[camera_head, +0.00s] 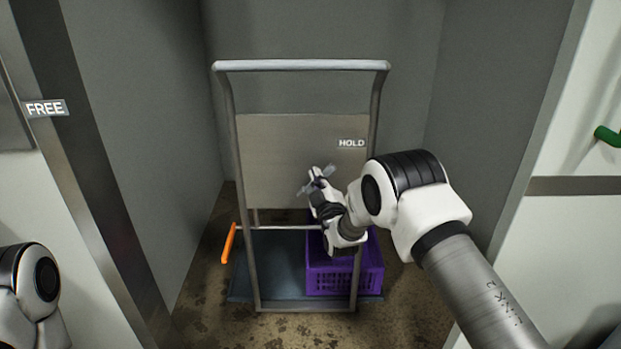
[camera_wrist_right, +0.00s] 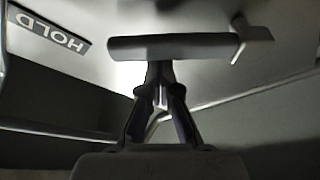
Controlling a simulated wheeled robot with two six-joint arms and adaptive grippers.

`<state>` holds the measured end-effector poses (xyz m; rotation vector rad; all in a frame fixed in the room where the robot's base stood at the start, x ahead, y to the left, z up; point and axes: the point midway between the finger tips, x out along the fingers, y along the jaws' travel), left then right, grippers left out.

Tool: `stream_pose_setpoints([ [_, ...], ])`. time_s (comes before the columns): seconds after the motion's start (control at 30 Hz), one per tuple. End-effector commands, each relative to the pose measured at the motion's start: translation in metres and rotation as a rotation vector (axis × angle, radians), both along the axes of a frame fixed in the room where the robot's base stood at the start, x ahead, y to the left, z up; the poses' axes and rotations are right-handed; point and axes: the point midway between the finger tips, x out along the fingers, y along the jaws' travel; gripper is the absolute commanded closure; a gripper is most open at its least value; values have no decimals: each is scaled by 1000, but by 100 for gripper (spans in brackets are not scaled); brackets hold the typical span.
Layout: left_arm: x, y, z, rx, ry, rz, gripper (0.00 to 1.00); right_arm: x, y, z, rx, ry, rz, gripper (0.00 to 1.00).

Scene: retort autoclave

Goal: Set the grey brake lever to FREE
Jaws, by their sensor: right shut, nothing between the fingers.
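The grey brake lever (camera_head: 304,189) is a small slim bar in front of the cart's beige panel (camera_head: 275,150). In the right wrist view it is a dark grey bar (camera_wrist_right: 170,47) across the top middle, with a bent end at its right. A HOLD label (camera_head: 352,143) is on the panel's upper right; it also shows in the wrist view (camera_wrist_right: 48,33). A FREE label (camera_head: 46,108) is at the far left. My right gripper (camera_head: 320,182) is shut and empty, its tips at or just short of the bar; contact is unclear. My left gripper is out of view.
The cart's tubular frame (camera_head: 300,66) stands in a grey bay. A purple crate (camera_head: 345,283) sits on its blue deck (camera_head: 275,262). An orange handle (camera_head: 229,243) sticks out at the cart's left. A green handle (camera_head: 608,137) is at the far right.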

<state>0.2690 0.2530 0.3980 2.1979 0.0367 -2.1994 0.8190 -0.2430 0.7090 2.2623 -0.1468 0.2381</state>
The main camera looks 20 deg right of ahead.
Motion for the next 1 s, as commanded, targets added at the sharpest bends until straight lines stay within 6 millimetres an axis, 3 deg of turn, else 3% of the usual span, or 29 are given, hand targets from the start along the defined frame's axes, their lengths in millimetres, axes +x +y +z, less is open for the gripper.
stream_pose_setpoints([
  [0.57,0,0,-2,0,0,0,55,-1,-3,-4,21,-7,1,100],
  [1.0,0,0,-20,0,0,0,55,-6,-20,-19,264,-75,-1,100],
])
